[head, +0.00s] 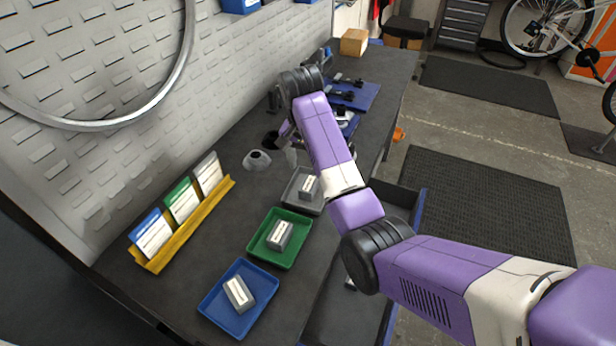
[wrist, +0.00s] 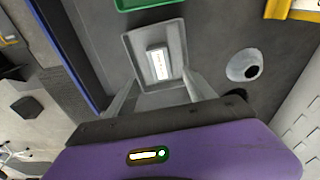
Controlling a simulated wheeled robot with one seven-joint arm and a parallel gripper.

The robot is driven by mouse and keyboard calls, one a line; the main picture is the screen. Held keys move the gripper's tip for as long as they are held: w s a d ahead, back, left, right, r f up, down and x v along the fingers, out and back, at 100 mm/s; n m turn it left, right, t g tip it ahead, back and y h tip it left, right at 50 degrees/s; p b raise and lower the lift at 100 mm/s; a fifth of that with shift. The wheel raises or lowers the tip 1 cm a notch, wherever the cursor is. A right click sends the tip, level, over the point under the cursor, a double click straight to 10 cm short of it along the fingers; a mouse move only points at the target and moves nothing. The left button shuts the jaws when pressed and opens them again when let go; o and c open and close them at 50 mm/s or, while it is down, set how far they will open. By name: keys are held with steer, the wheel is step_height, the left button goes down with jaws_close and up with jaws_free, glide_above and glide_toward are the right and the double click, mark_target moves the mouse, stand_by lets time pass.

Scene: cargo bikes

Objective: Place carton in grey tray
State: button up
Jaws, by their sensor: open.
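A small grey carton with a white label (head: 309,186) lies in the grey tray (head: 291,198) on the workbench. The wrist view also shows this carton (wrist: 158,64) inside the grey tray (wrist: 131,47). My gripper (wrist: 160,78) is open, with its fingers apart at the near end of the tray and no carton held between them. In the head view my gripper (head: 290,148) is by the far end of the grey tray, partly hidden by my arm. Similar cartons lie in the green tray (head: 256,246) and the blue tray (head: 209,305).
A yellow rack (head: 185,226) with blue, green and grey cards stands along the wall side. A grey-white round object with a dark opening (head: 257,160) stands near my gripper. Tools lie on a blue mat (head: 364,98); a brown box (head: 354,42) is at the far end.

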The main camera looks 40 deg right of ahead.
steer(key=shift+a+r, duration=0.15)
steer(key=shift+r, duration=1)
